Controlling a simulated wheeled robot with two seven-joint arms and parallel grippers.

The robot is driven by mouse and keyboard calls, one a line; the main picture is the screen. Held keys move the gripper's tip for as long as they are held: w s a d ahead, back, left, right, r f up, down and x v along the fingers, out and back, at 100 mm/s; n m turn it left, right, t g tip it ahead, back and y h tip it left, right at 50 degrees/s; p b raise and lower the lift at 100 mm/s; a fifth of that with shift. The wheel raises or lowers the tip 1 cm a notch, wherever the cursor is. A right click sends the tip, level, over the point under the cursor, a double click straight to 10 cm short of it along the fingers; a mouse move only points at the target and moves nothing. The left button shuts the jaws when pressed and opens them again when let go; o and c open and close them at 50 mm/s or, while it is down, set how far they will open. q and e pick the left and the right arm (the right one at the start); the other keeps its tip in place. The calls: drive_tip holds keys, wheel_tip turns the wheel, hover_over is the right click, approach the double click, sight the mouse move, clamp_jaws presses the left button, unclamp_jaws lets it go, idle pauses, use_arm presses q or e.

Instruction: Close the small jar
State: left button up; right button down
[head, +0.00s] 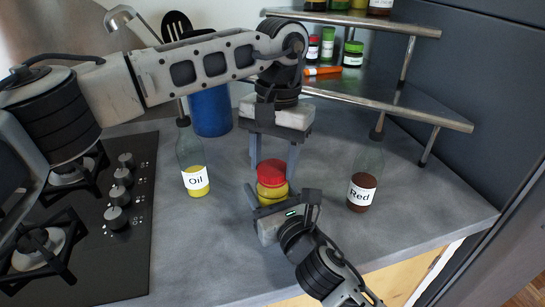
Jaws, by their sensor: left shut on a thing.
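The small jar (271,193) has a yellow body and stands near the middle of the counter in the head view. Its red lid (271,172) is on top of the yellow body; whether it is screwed tight cannot be seen. My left gripper (273,170) points down from above, shut on the red lid with a finger on each side. My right gripper (270,192) reaches in from the front right, with its fingers on either side of the yellow body, seemingly touching it. Part of the jar's lower front is hidden by the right gripper.
An oil bottle (192,160) stands left of the jar, and a bottle labelled Red (365,175) stands right. A stove (105,225) is at the left, a blue utensil holder (210,110) behind. A shelf (400,100) with small jars is at the back right.

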use_arm(q)
drive_tip(key=m, duration=0.3)
drive_tip(key=o, duration=0.9)
drive_tip(key=shift+r, duration=0.15)
drive_tip(key=shift+r, duration=2.15)
drive_tip(key=shift+c, duration=0.2)
